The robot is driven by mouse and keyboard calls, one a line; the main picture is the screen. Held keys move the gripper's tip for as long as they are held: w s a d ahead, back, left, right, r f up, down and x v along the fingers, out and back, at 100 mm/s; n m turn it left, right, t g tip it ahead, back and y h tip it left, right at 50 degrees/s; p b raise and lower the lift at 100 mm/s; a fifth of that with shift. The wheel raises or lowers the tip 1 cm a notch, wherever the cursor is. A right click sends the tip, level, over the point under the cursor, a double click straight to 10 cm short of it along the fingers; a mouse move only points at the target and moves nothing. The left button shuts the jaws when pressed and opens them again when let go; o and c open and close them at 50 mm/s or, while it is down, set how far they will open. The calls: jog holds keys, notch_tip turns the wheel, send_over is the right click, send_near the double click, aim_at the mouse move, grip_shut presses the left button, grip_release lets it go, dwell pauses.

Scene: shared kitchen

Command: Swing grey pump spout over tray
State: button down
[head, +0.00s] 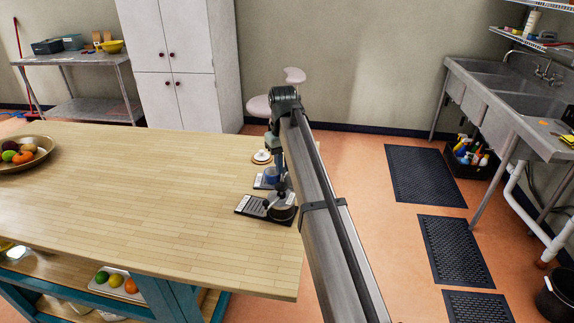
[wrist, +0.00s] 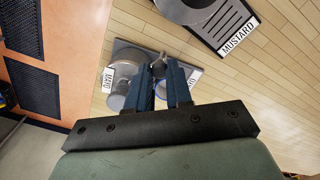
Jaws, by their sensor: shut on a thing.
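My gripper (head: 279,164) reaches down over the far pump station near the right edge of the wooden table. In the wrist view, its two blue fingers (wrist: 160,72) are closed around a small dark grey part of the pump; the fingers hide most of it. Round grey pieces of this pump (wrist: 124,72) show to the left of the fingers, above a grey tray (wrist: 130,45) with a MAYO label. A blue part (head: 272,174) shows under the gripper. I cannot tell exactly which way the spout points.
A second station with a MUSTARD label (wrist: 238,35) and a round grey top stands close by; its dark tray (head: 250,206) is nearer in the head view. A small plate (head: 262,157) lies beyond. A fruit bowl (head: 25,150) is far left. The table's middle is clear.

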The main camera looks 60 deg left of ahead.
jog(key=w+a+m, duration=0.1)
jog(key=a+m, duration=0.6)
jog(key=m, duration=0.5)
jog(key=shift+w+a+m, duration=0.15)
jog(key=shift+m, duration=0.15)
dwell(0.3)
jog(key=c, duration=1)
grip_release()
jog(key=shift+r, duration=0.1)
notch_tip(320, 180, up, 14)
jog(key=shift+f, duration=0.2)
